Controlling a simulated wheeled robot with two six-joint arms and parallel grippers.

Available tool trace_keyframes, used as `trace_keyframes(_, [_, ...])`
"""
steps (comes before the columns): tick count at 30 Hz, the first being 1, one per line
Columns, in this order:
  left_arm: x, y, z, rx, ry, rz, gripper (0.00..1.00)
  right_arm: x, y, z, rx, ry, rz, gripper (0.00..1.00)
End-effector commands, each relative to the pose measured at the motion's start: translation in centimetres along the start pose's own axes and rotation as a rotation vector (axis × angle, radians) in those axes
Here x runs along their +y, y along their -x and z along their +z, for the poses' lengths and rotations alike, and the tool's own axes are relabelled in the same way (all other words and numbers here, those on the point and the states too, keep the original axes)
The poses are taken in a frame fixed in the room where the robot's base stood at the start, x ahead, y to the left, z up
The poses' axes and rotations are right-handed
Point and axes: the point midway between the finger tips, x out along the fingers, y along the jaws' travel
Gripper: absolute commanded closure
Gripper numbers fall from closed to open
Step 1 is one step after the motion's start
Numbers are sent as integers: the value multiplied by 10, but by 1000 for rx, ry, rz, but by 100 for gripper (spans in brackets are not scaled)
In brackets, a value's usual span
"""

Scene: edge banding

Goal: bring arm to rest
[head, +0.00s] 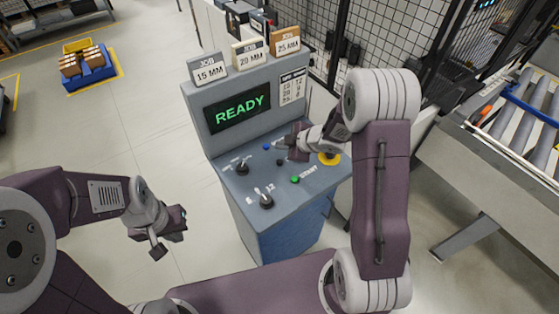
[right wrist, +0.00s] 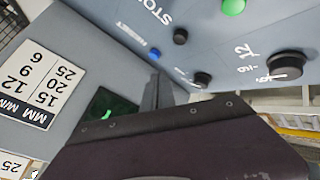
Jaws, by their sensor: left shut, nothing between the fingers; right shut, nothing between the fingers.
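My right gripper (head: 279,143) is over the top of the control console (head: 237,211), close to the blue button (head: 267,147); I cannot tell whether it touches anything there. Its fingers are shut and empty. In the right wrist view its shut fingers (right wrist: 158,93) point toward the panel, with the blue button (right wrist: 155,54) just beyond. My left gripper (head: 160,247) hangs in free air left of the console, shut and empty. The screen (head: 238,110) reads READY in green.
The panel also carries a black button (head: 280,161), a green START button (head: 295,179) and two selector knobs (head: 242,169). A yellow-based control (head: 329,158) is partly behind my right arm. Job cards (head: 208,70) stand on top. A roller conveyor (head: 510,125) is right; open floor lies left.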

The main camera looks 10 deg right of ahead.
Motion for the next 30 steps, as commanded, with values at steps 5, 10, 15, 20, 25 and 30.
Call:
trace_keyframes(5, [0, 0, 0, 0, 0, 0, 100, 0, 0, 0, 0, 0, 0, 100])
trace_keyframes(10, [0, 0, 0, 0, 0, 0, 100, 0, 0, 0, 0, 0, 0, 100])
trace_keyframes(15, [-1, -29, 3, 0, 0, 0, 100, 3, -6, -26, 45, 73, 44, 100])
trace_keyframes(20, [-1, -69, 7, -1, 0, 0, 100, -7, 21, -24, -89, -179, 181, 100])
trace_keyframes(25, [-2, -83, 9, 0, 0, 0, 100, -96, 66, 40, -416, -772, 147, 100])
trace_keyframes(30, [-2, -78, 8, 0, 0, 0, 100, -184, 99, 59, -663, -1168, 13, 100])
